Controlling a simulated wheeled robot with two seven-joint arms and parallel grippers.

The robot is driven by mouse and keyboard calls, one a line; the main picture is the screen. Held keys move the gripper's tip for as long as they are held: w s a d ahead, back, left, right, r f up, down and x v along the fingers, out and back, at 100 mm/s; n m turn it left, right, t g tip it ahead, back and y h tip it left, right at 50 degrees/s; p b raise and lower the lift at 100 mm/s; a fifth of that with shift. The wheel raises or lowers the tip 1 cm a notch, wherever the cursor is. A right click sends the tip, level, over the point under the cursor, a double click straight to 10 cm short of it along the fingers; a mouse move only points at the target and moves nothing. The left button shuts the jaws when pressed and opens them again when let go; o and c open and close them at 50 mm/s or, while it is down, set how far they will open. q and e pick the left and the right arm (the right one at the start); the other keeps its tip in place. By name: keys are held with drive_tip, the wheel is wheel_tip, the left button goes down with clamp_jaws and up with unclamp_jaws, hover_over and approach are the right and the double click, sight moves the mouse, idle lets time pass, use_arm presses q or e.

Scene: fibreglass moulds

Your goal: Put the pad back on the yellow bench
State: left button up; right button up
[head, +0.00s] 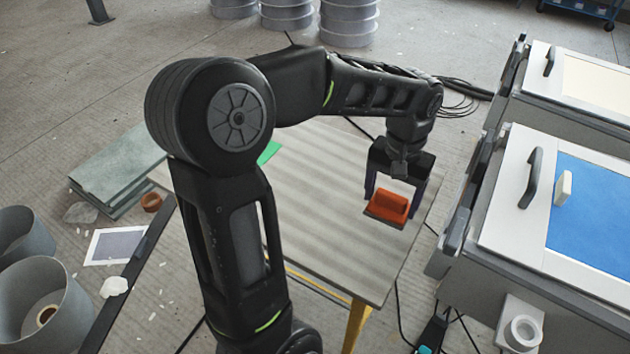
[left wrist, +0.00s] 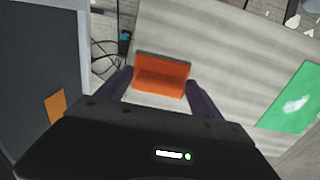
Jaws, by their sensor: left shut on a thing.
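The pad (head: 389,206) is an orange block on a thin grey base. It also shows in the left wrist view (left wrist: 162,76), between my two fingers. My left gripper (head: 394,199) is shut on the pad, one finger on each side. The yellow bench (head: 335,215) has a striped grey top and yellow legs; its top fills much of the left wrist view (left wrist: 215,45). The pad is over the bench's right part, near the right edge. I cannot tell whether it touches the top. My right gripper is not in view.
A grey mould unit with a blue panel (head: 600,220) and dark handle (head: 531,178) stands close right of the bench. A green sheet (left wrist: 292,97) lies on the bench. Grey buckets (head: 40,300) and stacked green boards (head: 118,168) are at left. Cables (head: 455,95) lie behind.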

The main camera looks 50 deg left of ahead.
use_arm(q)
drive_tip(key=shift+f+b, duration=0.3)
drive_tip(key=shift+f, duration=2.85)
drive_tip(key=shift+f, duration=1.9)
drive_tip(key=shift+f+b, duration=0.2)
drive_tip(key=shift+b, duration=0.15)
drive_tip(key=o, duration=1.3)
drive_tip(key=shift+r, duration=0.1)
